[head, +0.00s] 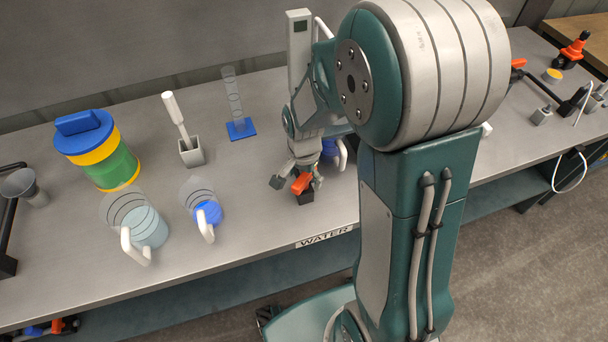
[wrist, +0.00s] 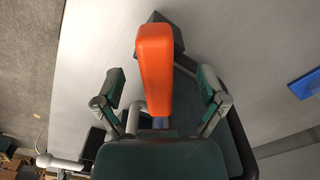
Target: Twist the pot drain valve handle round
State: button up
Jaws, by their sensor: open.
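An orange valve handle (head: 301,184) sits on a dark valve body (head: 306,197) near the bench's front edge. In the wrist view the orange handle (wrist: 156,65) points up the picture, with a dark block behind its far end. My gripper (head: 297,181) is right above the valve, pointing down. In the wrist view my gripper (wrist: 161,88) is open, with one finger on each side of the handle. Gaps show between both fingers and the handle.
A clear jug (head: 145,225) and a smaller jug with blue contents (head: 207,212) stand to the left. A blue, yellow and green container (head: 103,150), a brush holder (head: 191,153) and a clear cylinder on a blue base (head: 240,128) stand farther back. My arm hides part of the bench.

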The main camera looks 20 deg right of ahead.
jog(key=shift+r, duration=3.55)
jog(key=c, duration=0.3)
notch_tip(320, 180, up, 3)
jog(key=shift+s+f, duration=0.1)
jog(key=shift+f, duration=4.85)
jog(key=shift+c, duration=0.4)
grip_shut()
